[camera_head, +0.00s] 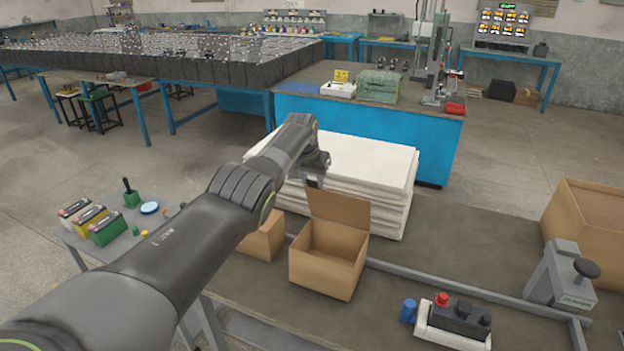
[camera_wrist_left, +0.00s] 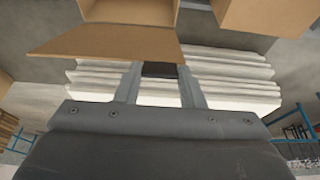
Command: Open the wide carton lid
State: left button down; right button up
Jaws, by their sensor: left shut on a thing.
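An open brown carton (camera_head: 325,262) sits on the dark surface at centre, its mouth facing up and its inside looking empty. Its lid flap (camera_head: 338,212) stands up along the far edge. My left gripper (camera_head: 314,183) is at the upper left edge of this flap, shut on it. In the left wrist view my left gripper (camera_wrist_left: 158,72) has its two fingers meeting the edge of the lid flap (camera_wrist_left: 105,44), with the carton (camera_wrist_left: 128,11) beyond. The fingertips are partly hidden by the flap. My right gripper is not in view.
A smaller carton (camera_head: 262,240) stands close on the left. White stacked sheets (camera_head: 375,165) lie right behind the flap. A larger carton (camera_head: 588,222) is at the right. A control box with a red button (camera_head: 455,318) and a grey device (camera_head: 560,276) are in front.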

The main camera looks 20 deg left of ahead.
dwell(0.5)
pick_arm(q)
jog(key=c, duration=0.9)
grip_release()
jog(key=shift+r, duration=0.15)
jog(key=b+v, duration=0.3)
jog(key=v, duration=1.4)
jog(key=shift+s, duration=0.1)
